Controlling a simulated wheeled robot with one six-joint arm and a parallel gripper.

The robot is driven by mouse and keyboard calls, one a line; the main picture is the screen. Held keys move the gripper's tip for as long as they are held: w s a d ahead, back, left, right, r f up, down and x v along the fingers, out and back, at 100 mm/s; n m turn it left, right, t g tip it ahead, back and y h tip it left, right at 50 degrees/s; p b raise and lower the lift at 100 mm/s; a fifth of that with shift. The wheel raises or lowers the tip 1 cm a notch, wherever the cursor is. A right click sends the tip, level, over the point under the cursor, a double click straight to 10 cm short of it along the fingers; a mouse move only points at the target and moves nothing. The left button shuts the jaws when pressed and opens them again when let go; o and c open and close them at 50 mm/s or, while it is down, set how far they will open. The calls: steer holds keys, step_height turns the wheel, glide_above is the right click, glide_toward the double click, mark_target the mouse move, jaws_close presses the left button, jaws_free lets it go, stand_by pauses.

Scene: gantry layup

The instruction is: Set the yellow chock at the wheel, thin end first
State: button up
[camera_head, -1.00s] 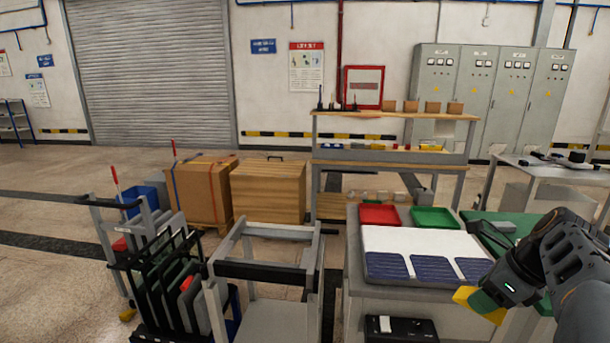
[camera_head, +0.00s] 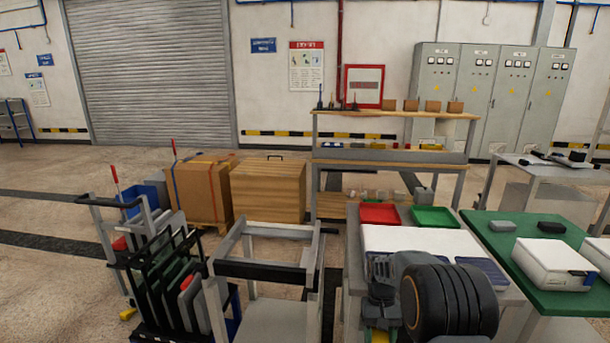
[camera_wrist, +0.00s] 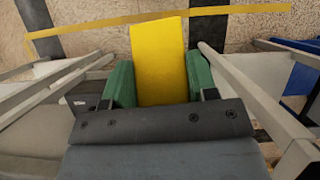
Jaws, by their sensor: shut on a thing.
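The yellow chock (camera_wrist: 159,65) sits between the two green fingers of my gripper (camera_wrist: 160,84) in the wrist view. My gripper is shut on it, and the chock sticks out beyond the fingertips above the floor. Which end is thin cannot be told. In the head view only a bit of the chock (camera_head: 378,337) shows at the bottom edge, below my dark wrist. I cannot make out the wheel for certain. A small yellow part (camera_head: 128,313) shows low at the cart on the left.
A grey frame cart (camera_head: 262,268) stands left of my gripper, and a rack cart with dark panels (camera_head: 160,275) farther left. The worktable (camera_head: 352,262) with red and green trays is partly behind my arm. A green-topped table (camera_head: 510,262) holds white boxes at right.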

steer(key=s+a+p, duration=0.1)
steer(key=p, duration=0.4)
steer(key=s+a+p, duration=0.1)
steer(key=a+p, duration=0.1)
steer(key=p, duration=0.4)
steer(key=shift+s+r+n+p, duration=0.25)
steer(key=shift+r+n+p, duration=0.05)
steer(key=shift+r+n, duration=0.1)
steer(key=shift+s+f, duration=0.1)
steer(key=shift+f, duration=0.05)
steer(key=shift+d, duration=0.1)
